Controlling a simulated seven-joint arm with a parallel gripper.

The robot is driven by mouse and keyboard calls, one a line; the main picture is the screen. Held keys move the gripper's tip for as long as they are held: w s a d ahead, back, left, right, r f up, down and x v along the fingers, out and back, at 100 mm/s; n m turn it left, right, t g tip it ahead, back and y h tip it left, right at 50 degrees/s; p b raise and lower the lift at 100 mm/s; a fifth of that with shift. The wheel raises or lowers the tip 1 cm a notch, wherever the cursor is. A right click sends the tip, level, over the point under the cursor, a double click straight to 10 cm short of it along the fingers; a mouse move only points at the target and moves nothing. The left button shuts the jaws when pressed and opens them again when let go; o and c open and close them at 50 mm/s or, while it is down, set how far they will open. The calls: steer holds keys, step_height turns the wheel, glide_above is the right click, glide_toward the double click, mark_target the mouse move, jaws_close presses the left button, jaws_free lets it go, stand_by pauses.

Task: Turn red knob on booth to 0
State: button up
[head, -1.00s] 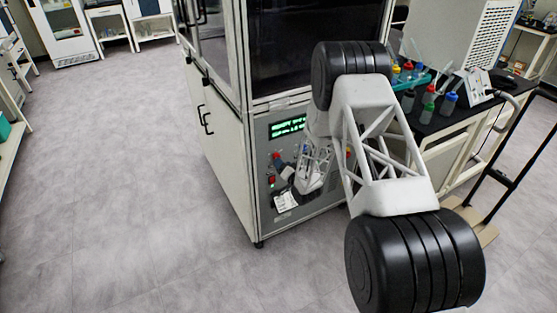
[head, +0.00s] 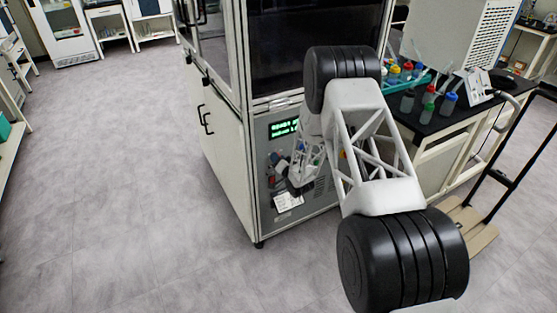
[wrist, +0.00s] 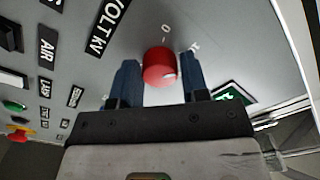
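The red knob (wrist: 160,68) sits on the grey panel in the wrist view, with a "0" printed on the panel just above it in the picture. A pale mark shows on the knob's lower right side. My gripper (wrist: 159,60) is open, with one blue finger on each side of the knob. Gaps show between the knob and both fingers; I cannot tell how deep the fingers reach. In the head view my gripper (head: 284,168) is at the front panel of the booth (head: 318,193), and my arm hides part of that panel. I cannot make out the knob there.
The panel has a green-lit display (head: 284,129) and a white paper label (head: 288,200). A green button (wrist: 13,105) and a red button (wrist: 19,133) lie left in the wrist view. A black-topped bench (head: 430,122) with bottles stands right of the booth. Floor at left is clear.

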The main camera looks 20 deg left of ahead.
steer(key=c, duration=0.5)
steer(key=shift+n, duration=0.3)
steer(key=n, duration=1.1)
steer(key=shift+n, duration=0.3)
steer(key=o, duration=0.9)
steer(key=shift+s, duration=0.1)
